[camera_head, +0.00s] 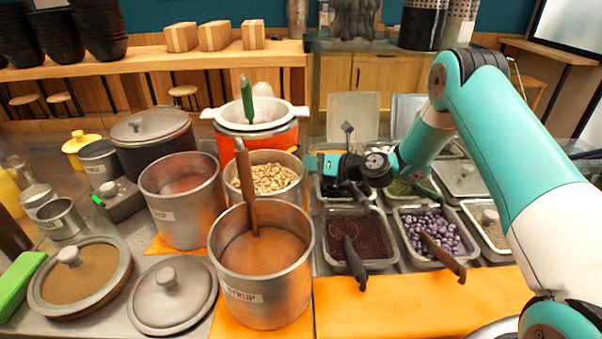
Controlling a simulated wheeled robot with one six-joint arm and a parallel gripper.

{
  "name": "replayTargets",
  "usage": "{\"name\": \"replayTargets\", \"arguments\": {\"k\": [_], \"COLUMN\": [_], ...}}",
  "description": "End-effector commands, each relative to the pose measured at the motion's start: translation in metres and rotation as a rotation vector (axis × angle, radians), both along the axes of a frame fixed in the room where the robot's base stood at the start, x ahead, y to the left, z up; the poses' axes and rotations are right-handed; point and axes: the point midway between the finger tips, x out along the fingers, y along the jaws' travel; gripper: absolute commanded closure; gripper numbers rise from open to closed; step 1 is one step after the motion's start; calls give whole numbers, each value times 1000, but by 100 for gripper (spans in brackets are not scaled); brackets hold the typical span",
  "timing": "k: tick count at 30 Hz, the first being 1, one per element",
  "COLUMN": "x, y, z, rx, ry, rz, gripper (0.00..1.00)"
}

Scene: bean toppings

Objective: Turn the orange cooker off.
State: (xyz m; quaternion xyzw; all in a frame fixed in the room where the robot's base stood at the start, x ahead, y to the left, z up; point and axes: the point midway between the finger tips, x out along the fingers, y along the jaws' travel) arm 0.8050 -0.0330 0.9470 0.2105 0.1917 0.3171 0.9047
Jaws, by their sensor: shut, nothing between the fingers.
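The orange cooker (267,140) stands at the back centre of the counter. It has a white rim and a green-handled utensil (247,100) upright in it. Its lower front is hidden behind the pot of pale nuts or beans (263,180), and I see no switch on it. My gripper (309,163) is shut and empty. It points left, just right of the cooker's lower right side and near the nut pot's rim. Whether it touches either is too small to tell.
A syrup pot (260,285) with a wooden-handled ladle stands in front. Another steel pot (180,212) is left of it. Topping trays, including dark red beans (357,238) and purple beans (433,233), lie under and right of my arm. A loose lid (172,295) lies front left.

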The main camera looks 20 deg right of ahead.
Motion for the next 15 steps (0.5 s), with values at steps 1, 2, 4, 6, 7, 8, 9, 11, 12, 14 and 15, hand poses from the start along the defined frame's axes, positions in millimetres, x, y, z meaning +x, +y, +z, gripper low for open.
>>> {"name": "replayTargets", "arguments": {"k": [1,2,4,6,7,8,9,11,12,14,15], "x": [2,2,2,2,2,2,2,2,2,1,1], "y": [6,7,7,7,7,7,7,8,8,8,9], "z": [4,4,4,5,5,5,6,6,7,8,9], "rx": [1,1,1,1,1,1,1,3,3,3,3], "ry": [-14,-14,-14,-14,-14,-14,-14,-14,-14,-14,-14], "rz": [9,9,9,9,9,9,9,10,10,9,9], "gripper": [100,100,100,100,100,100,100,100,100,100,100]}}
